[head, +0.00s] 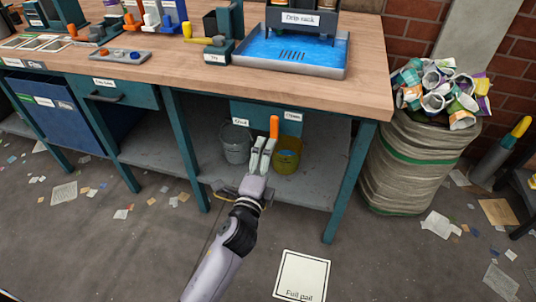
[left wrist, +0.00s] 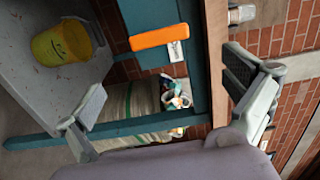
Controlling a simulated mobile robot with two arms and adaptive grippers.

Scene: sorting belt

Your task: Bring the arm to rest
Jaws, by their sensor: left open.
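My left gripper (head: 264,148) is in front of the table's lower shelf in the head view, between the two pails as seen there. Its two fingers are spread with nothing between them, also in the left wrist view (left wrist: 165,100). An orange bar (head: 274,126) shows just beyond the fingertips, beside a small white label. It also shows in the left wrist view (left wrist: 160,37), apart from the fingers. A yellow pail (head: 290,158) stands on the shelf to the right; the left wrist view shows it too (left wrist: 62,45). My right gripper is in neither view.
A grey bucket (head: 236,147) stands on the shelf (head: 305,190). The wooden tabletop (head: 200,77) carries a drip rack (head: 290,50) and trays. A full waste sack (head: 405,165) stands right. A "Full pail" floor mark (head: 302,272) lies in front, with scattered paper around.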

